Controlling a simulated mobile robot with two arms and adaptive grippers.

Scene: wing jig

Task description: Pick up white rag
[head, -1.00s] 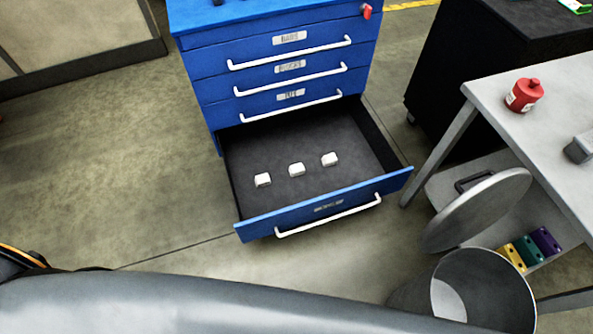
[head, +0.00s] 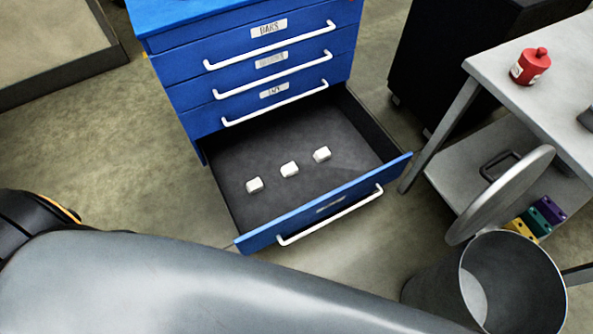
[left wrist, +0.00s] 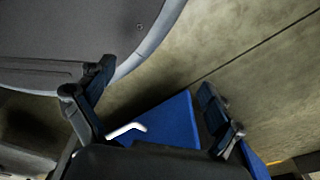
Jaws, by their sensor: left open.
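Three small white folded pieces, likely the rags, lie in a row in the open bottom drawer (head: 335,125): a left one (head: 254,185), a middle one (head: 289,169) and a right one (head: 321,154). My left gripper (left wrist: 155,100) shows in the left wrist view with its two fingers spread wide and nothing between them. Blue cabinet metal and part of a white handle (left wrist: 126,130) show beyond it. In the head view, my grey arm crosses the bottom, and neither gripper shows there.
The blue cabinet (head: 180,95) stands behind the drawer, its upper drawers shut. At right are a grey table (head: 520,90) with a red can (head: 531,66), and an open bin (head: 425,285) with its lid (head: 500,195) raised.

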